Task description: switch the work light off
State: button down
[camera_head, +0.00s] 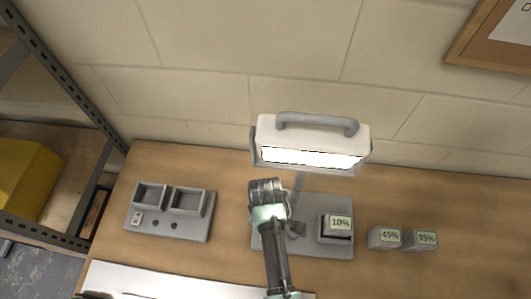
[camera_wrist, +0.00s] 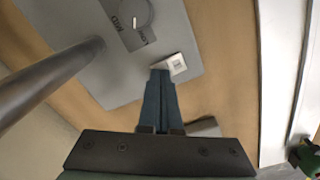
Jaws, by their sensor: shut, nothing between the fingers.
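The work light (camera_head: 313,138) stands at the back of the bench, and its front panel glows bright white. Its grey pole rises from a flat grey base (camera_head: 335,203). In the wrist view the base (camera_wrist: 160,25) carries a round dial (camera_wrist: 135,13) with lettering and a small pale switch (camera_wrist: 177,63) near its edge. My gripper (camera_wrist: 161,72) is shut and empty, its fingertips right beside the switch; I cannot tell whether they touch it. In the head view my arm hides the switch and the dial.
A block marked 10% (camera_head: 340,224) sits on the base's right part. Blocks marked 45% (camera_head: 384,237) and 95% (camera_head: 421,240) stand right of it. A grey two-bay unit (camera_head: 170,226) lies at the left. The lamp's pole (camera_wrist: 45,85) is close to my gripper.

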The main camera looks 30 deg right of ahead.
jog(key=shift+f, duration=0.2)
notch_tip(320, 180, up, 7)
jog(key=p, duration=0.7)
dwell(0.9)
